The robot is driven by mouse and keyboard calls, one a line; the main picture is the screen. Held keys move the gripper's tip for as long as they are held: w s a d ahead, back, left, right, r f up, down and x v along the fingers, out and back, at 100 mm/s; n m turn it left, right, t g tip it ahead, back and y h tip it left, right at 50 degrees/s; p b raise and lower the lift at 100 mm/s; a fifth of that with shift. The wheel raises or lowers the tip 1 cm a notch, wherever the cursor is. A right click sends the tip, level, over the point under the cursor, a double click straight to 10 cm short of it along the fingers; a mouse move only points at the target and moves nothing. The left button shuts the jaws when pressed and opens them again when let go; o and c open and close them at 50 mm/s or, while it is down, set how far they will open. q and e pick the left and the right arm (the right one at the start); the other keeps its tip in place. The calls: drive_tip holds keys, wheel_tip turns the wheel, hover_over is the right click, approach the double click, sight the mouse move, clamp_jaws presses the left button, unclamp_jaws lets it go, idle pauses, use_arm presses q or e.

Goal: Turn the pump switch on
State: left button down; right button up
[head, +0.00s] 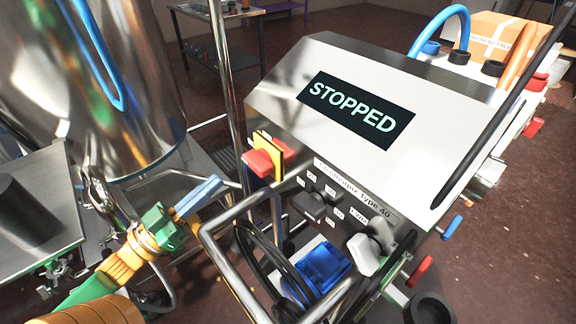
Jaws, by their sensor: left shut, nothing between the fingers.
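The control box (400,85) has a display (356,107) reading STOPPED. Below the display, its dark front panel carries a black rotary switch (312,204) and a pale grey knob (364,254). The small labels around them are hard to read, so I cannot tell for sure which one is the pump switch. A red and yellow switch (264,157) sits at the panel's left end. My left gripper (214,186), with blue-grey fingers, is shut and empty. It is left of the panel, apart from the switches. My right gripper is not in view.
A metal tube frame (222,238) stands in front of the panel, between my left gripper and the knobs. A shiny steel vessel (130,90) is at the left. Black cables and a blue part (322,268) are below the panel. A cardboard box (492,36) is behind.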

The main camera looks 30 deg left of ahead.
sight(245, 155)
use_arm(q)
drive_tip(key=x, duration=1)
drive_tip(key=shift+s+d+r+p, duration=0.1)
drive_tip(key=shift+d+r+p, duration=0.05)
drive_tip(key=shift+d+p, duration=0.15)
wheel_tip(245, 155, down, 3)
drive_tip(key=shift+b, duration=0.5)
drive_tip(key=shift+s+f, duration=0.1)
drive_tip(key=shift+f, duration=0.3)
